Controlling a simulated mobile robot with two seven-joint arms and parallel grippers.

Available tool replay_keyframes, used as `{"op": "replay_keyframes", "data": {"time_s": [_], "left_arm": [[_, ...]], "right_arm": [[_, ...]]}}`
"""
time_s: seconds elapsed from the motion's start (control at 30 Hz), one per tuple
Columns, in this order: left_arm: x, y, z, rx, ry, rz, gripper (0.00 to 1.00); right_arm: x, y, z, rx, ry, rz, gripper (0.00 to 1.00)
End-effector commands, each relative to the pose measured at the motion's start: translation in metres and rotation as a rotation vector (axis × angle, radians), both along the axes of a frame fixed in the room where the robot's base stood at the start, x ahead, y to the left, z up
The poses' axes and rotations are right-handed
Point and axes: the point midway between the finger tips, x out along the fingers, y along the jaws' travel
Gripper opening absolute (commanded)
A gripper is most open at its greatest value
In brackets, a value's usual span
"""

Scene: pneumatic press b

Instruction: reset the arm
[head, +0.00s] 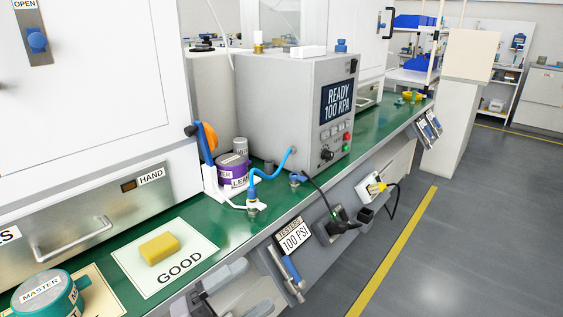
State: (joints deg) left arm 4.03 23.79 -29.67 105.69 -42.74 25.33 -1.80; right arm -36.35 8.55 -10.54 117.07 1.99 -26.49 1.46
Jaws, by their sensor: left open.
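My left gripper (238,284) shows at the bottom centre, low beside the front edge of the green bench (205,240). It is open, with nothing seen between its fingers. The bench edge and the frame's bottom edge partly hide it and my arm. It is apart from the yellow block (160,248) on the GOOD mat (183,265). My right gripper is not in view.
A grey test unit (285,95) reading READY 100 KPA stands on the bench, with a blue hose (268,178) in front. A purple container (232,168) and a teal MASTER part (45,293) stand left. The floor at right is clear.

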Motion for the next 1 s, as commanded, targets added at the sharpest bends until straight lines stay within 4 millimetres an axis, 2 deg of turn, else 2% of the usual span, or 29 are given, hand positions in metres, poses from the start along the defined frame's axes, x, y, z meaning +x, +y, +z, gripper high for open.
{"op": "replay_keyframes", "data": {"time_s": [0.13,0.27,0.4,0.47,0.63,0.67,0.7,1.0], "left_arm": [[0.005,0.039,-0.038,-0.223,0.35,0.237,0.88],[-0.006,0.075,-0.09,-0.378,0.669,0.432,0.88],[-0.039,0.106,-0.149,-0.506,0.994,0.61,0.88],[-0.057,0.116,-0.172,-0.549,1.121,0.674,0.88],[-0.12,0.133,-0.226,-0.647,1.455,0.828,0.88],[-0.129,0.134,-0.227,-0.658,1.497,0.845,0.88],[-0.123,0.134,-0.208,-0.653,1.473,0.836,0.88],[-0.125,0.14,-0.153,-0.64,1.451,0.849,0.88]], "right_arm": [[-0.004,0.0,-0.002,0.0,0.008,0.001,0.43],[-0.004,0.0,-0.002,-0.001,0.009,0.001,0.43],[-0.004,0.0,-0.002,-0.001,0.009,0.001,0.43],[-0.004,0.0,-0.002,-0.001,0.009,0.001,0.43],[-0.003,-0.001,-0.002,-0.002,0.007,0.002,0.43],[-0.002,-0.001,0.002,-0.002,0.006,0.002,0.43],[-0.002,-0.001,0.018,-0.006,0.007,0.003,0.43],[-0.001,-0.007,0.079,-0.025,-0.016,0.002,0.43]]}}
